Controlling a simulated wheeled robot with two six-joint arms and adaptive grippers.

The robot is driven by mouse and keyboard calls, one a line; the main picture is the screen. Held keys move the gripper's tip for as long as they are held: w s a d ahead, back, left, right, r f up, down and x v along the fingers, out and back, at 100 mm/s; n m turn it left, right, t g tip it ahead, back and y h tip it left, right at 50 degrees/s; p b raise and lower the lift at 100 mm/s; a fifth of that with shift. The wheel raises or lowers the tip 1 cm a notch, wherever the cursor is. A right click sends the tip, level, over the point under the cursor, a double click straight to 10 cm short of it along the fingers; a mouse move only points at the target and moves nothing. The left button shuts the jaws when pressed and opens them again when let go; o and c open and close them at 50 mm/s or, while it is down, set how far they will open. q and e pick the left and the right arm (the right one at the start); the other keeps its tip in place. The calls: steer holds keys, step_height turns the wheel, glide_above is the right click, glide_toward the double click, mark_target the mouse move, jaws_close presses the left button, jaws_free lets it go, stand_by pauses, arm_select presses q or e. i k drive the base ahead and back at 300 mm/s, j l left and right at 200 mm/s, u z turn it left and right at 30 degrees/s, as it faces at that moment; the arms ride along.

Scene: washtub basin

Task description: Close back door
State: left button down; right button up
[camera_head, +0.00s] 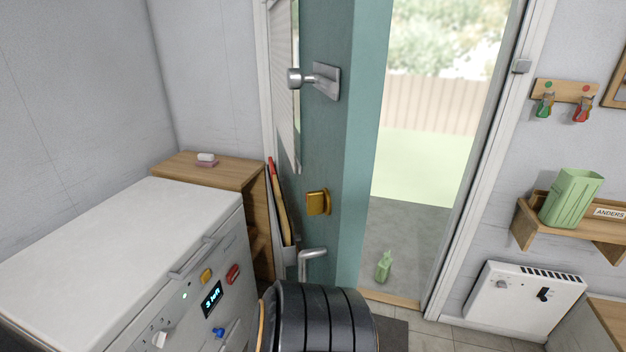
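The teal back door (344,150) stands open in the camera_head view, swung into the room to the left of the doorway. Its narrow edge faces me. It carries a silver knob-like fitting (318,80) high up, a brass-coloured lock piece (318,202) in the middle and a silver lever handle (312,258) low down. Through the open doorway to its right I see paving, grass and a fence. The white door frame (483,165) is on the right, with a small grey latch piece (521,66). Neither of my grippers is in view.
A green bottle (383,267) stands at the doorway. A dark ribbed rounded shape (322,318) covers the bottom centre; I cannot tell what it is. A white washer (130,250) and wooden cabinet (210,172) are left; a white heater (525,303) and shelf (540,222) are right.

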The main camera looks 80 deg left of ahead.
mark_target(346, 42)
steer(key=k+u, duration=0.15)
steer(key=u, duration=2.6)
